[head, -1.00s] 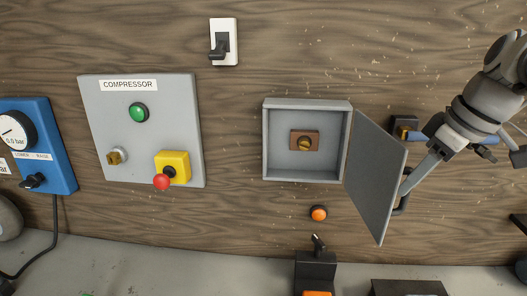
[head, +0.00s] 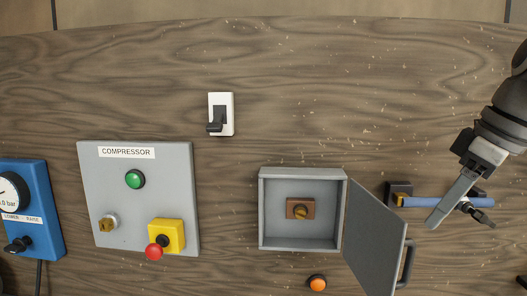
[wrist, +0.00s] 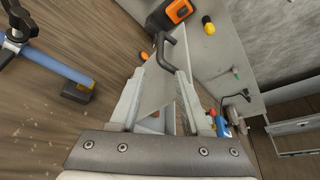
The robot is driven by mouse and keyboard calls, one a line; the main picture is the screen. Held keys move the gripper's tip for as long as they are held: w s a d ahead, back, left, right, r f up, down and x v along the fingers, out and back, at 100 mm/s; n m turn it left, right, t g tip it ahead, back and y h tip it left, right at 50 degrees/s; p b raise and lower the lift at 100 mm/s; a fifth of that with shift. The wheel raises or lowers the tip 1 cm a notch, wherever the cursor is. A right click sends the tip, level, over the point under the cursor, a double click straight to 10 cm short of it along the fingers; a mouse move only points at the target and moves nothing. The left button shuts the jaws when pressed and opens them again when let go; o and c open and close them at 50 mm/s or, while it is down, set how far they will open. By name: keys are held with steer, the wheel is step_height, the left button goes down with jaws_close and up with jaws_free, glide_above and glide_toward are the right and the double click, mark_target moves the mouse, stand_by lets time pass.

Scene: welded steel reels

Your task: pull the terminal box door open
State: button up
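The grey terminal box (head: 262,212) is on the wooden panel, with a brown block and an orange knob (head: 300,211) inside. Its door (head: 375,240) stands wide open, swung out to the right. The dark bar handle (head: 406,264) is on the door's outer face near its free edge. My gripper (head: 434,222) is up and right of the handle, apart from it and empty. In the wrist view my gripper (wrist: 160,78) has its fingers spread, with the handle (wrist: 168,48) beyond the tips.
A blue-handled lever (head: 440,202) on the panel lies behind my gripper. An orange button (head: 317,283) is below the box. The compressor panel (head: 120,210) with its red stop button is to the left, and a black switch on a white plate (head: 221,114) is above.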

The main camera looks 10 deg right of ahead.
steer(key=p+v, duration=0.1)
steer(key=v, duration=0.6)
steer(key=shift+r, duration=0.15)
steer(key=shift+s, duration=0.15)
